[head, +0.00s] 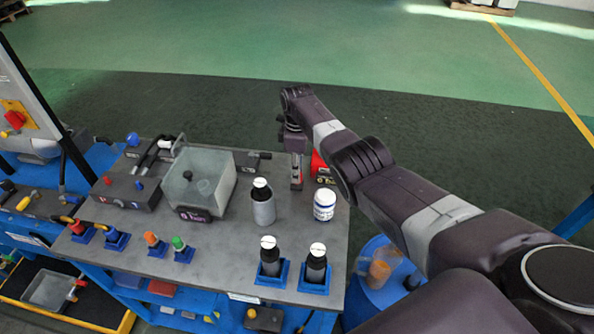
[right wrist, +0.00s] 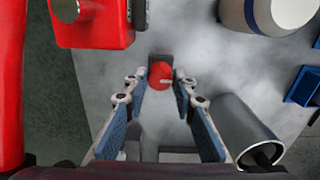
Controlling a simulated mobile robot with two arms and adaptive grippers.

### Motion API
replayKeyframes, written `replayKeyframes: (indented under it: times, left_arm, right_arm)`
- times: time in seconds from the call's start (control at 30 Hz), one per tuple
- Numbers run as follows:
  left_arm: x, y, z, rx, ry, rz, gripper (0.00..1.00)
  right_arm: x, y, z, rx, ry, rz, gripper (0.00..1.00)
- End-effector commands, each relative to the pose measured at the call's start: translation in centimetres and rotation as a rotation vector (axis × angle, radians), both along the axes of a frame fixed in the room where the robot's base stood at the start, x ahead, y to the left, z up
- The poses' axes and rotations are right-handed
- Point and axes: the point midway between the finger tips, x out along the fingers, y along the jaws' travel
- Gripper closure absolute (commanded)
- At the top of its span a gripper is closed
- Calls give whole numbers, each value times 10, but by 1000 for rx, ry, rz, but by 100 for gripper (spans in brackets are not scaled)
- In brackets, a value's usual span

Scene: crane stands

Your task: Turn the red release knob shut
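In the right wrist view a round red knob (right wrist: 159,74) with a small pale mark sits on a dark mount on the grey table top. My right gripper (right wrist: 160,88) is open, its two blue-padded fingers spread on either side of the knob, with narrow gaps visible. I cannot tell how far the fingers reach down around it. In the head view my right gripper (head: 297,181) points down at the table's right part, and the knob is hidden there. My left gripper is not in view.
A white jar (head: 324,205) and a grey bottle (head: 263,204) stand close in front. A translucent bin (head: 199,183) is further left. Two black bottles in blue holders line the front edge. Bare table (head: 225,235) lies between.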

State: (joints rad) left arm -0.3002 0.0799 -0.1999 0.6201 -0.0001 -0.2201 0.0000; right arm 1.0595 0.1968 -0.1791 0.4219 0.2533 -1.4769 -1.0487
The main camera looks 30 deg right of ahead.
Motion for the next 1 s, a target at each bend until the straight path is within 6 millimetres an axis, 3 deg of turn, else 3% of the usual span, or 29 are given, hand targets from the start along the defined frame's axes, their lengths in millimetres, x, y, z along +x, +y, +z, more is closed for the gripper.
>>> replayKeyframes:
  times: [0.13,0.57,0.73,1.0]
  left_arm:
    - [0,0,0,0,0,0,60]
    - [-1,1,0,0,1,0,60]
    - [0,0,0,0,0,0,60]
    - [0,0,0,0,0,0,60]
  right_arm:
    - [1,0,1,-1,-3,0,59]
    - [1,0,8,0,-2,-1,59]
    - [1,-1,30,-1,-5,-2,59]
    - [2,0,89,-1,-6,-1,59]
